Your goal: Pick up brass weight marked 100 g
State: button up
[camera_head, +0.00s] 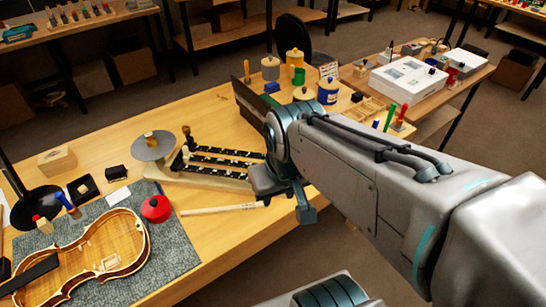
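A small brass piece (150,136) sits on a round grey pan (140,152) at the left of a wooden balance-like stand. Another upright brass piece (187,134) stands just right of the pan, at the end of the black marked bars. Both are too small for me to read any 100 g mark. My gripper (264,196) is over the bench at the right end of the stand, right of both brass pieces. Its fingers are dark and small from this side, partly covered by my own wrist, so its opening is unclear.
A violin body (90,262) lies on a grey mat (182,243) at the front left, with a red round tin (156,208) beside it. A pale stick (222,209) lies below the stand. Jars, including a blue one (327,91), crowd the far right. Bare bench (95,140) lies left of the pan.

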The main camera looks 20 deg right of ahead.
aim_at(151, 141)
jog(key=k, duration=0.45)
jog(key=u, duration=0.7)
jog(key=i, duration=1.05)
jog(key=z, duration=0.2)
